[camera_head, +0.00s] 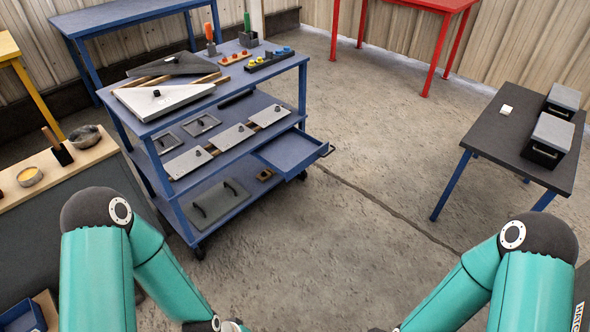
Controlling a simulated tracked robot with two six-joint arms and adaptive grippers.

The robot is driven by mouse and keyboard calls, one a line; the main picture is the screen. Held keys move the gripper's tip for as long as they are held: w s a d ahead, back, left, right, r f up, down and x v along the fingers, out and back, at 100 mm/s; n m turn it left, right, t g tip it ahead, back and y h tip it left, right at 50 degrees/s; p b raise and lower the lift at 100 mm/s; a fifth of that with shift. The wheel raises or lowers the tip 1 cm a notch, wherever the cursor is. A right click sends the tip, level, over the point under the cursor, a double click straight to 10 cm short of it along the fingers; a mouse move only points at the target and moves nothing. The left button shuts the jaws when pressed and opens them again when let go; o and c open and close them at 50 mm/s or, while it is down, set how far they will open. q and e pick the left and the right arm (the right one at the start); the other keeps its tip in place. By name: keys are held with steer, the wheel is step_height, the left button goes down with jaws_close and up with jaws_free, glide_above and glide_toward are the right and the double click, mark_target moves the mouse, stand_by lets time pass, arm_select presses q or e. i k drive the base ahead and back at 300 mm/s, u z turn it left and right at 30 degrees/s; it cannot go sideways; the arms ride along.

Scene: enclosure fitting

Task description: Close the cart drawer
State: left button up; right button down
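The blue cart (153,122) stands left of centre, with several shelves. Its drawer (290,152) is pulled out from the right side at the middle level, and its inside looks empty. A dark handle (328,150) sits on the drawer's outer end. My two teal arms come in at the lower left and lower right, well short of the cart. Both grippers are below the picture's bottom edge, so I cannot see their fingers.
A dark table (490,134) with two boxes stands at right, a red table (444,4) at the back. A bench (92,156) with bowls is at left. The concrete floor right of the drawer is clear.

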mark_target(290, 152)
steer(key=u, duration=0.05)
steer(key=i, duration=0.9)
steer(key=u, duration=0.6)
steer(key=i, duration=0.4)
steer(key=u, duration=0.3)
